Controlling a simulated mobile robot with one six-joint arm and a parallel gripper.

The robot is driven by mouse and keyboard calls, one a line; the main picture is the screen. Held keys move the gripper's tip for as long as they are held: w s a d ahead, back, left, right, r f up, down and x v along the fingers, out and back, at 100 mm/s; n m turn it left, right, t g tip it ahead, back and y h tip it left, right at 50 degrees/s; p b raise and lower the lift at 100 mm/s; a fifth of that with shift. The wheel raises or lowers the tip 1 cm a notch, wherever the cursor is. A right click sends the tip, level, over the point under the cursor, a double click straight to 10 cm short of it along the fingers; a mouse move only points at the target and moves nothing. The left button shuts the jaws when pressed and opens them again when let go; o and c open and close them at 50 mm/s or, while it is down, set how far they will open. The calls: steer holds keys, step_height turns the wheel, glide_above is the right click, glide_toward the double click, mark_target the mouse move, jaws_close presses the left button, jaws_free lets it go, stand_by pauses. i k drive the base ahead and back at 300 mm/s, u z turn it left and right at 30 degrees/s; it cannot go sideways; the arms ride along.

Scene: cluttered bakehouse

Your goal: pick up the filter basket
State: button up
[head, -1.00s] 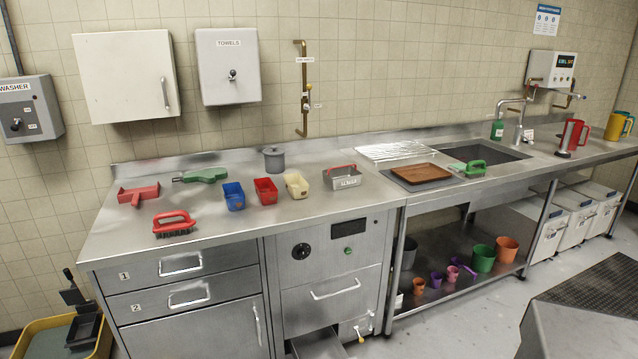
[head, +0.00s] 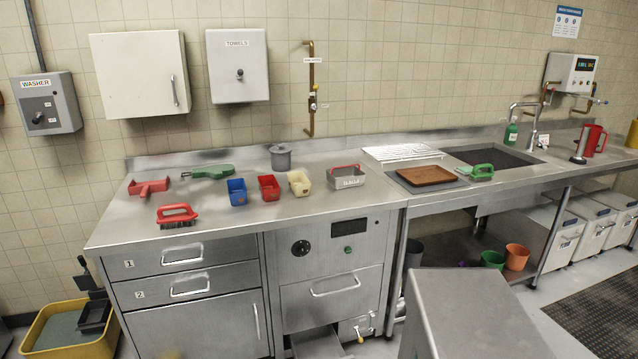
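A small metal basket (head: 346,177) with a red rim or handle stands upright on the steel counter (head: 225,219), near its front right part. It looks like the filter basket, and its front bears markings too small to read. A cream tub (head: 299,183) stands just left of it, apart from it. My gripper is not in the head view, and nothing is seen touching the basket.
Red (head: 269,188) and blue (head: 237,192) tubs, a grey lidded pot (head: 281,157) and a red brush (head: 177,217) share the counter. Right are a brown board (head: 427,175) and sink (head: 497,158).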

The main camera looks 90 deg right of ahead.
mark_target(346, 174)
steer(key=u, duration=0.55)
steer(key=k, duration=2.45)
steer(key=z, duration=0.8)
